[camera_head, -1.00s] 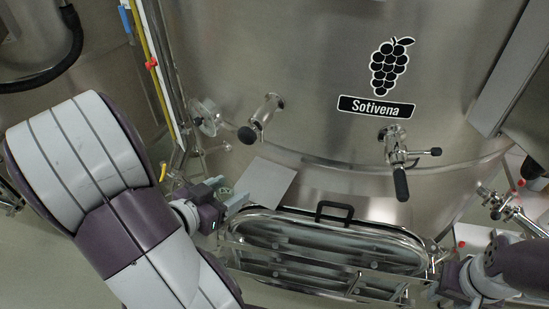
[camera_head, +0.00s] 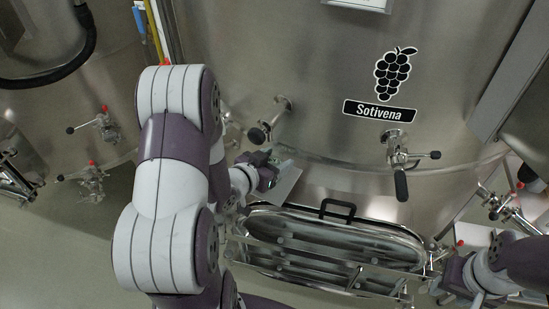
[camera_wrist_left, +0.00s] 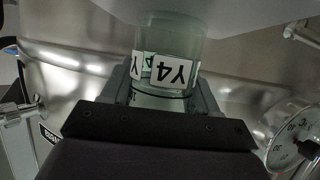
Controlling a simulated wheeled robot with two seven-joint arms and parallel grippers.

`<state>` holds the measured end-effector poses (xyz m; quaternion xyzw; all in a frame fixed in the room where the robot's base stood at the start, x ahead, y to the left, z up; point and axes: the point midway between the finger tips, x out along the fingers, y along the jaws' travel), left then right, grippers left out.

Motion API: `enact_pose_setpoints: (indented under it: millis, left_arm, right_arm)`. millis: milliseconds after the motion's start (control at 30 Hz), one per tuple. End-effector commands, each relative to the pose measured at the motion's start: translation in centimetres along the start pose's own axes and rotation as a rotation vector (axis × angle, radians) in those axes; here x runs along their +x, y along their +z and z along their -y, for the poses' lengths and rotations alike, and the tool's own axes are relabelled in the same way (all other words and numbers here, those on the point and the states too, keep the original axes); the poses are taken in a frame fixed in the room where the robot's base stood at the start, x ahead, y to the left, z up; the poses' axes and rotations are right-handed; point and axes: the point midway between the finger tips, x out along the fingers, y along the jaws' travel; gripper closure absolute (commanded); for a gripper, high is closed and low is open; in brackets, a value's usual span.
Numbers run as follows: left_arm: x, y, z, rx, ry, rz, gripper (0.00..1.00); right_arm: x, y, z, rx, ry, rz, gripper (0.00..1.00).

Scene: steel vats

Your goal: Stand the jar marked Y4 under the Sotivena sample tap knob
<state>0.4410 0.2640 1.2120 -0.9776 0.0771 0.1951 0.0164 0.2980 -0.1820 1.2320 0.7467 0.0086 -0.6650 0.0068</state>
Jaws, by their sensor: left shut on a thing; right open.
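The jar marked Y4 (camera_wrist_left: 168,48) is clear greenish glass with a white label, upside down in the left wrist view. My left gripper (camera_head: 268,166) is shut around it; its jaws (camera_wrist_left: 160,97) flank the jar. In the head view the jar is mostly hidden by the gripper. The gripper is at a small grey shelf (camera_head: 287,182), below the black-knobbed tap (camera_head: 259,132) on the Sotivena vat (camera_head: 320,60). The jar's base overlaps the shelf (camera_wrist_left: 225,12) in the wrist view; I cannot tell whether they touch. My right gripper (camera_head: 440,283) is open and empty, low at right.
A lever-handled tap (camera_head: 398,160) is under the Sotivena sign (camera_head: 379,111). An oval hatch (camera_head: 335,245) with a black handle lies below the shelf. A round dial gauge (camera_wrist_left: 292,134) is close by in the wrist view. Other vats with red-tipped valves (camera_head: 92,178) stand at left.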

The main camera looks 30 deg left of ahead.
Motion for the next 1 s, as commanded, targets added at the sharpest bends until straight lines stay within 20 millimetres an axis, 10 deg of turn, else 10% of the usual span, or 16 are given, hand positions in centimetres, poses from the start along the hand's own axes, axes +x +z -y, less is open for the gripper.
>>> enact_pose_setpoints:
  millis: [133, 167, 233, 633, 1000]
  left_arm:
    - [0.1, 0.3, 0.0, 0.000, 0.000, 0.000, 0.73]
    - [0.1, 0.3, 0.0, 0.000, 0.000, 0.000, 0.37]
    - [0.1, 0.2, 0.0, 0.000, 0.000, 0.000, 0.15]
    - [-0.7, 0.0, 0.1, 0.000, -0.002, 0.000, 0.15]
    - [-9.3, 0.0, 0.2, 0.000, -0.008, -0.001, 0.15]
  right_arm:
    - [0.4, 0.0, 0.0, 0.000, 0.000, 0.000, 0.57]
    - [0.4, 0.0, 0.0, 0.000, 0.000, 0.000, 0.57]
    - [0.2, 0.0, 0.0, 0.000, 0.000, 0.000, 0.57]
    - [0.2, 0.0, 0.0, 0.000, 0.000, -0.001, 0.57]
    - [1.2, 0.1, 0.0, 0.000, 0.000, 0.000, 0.57]
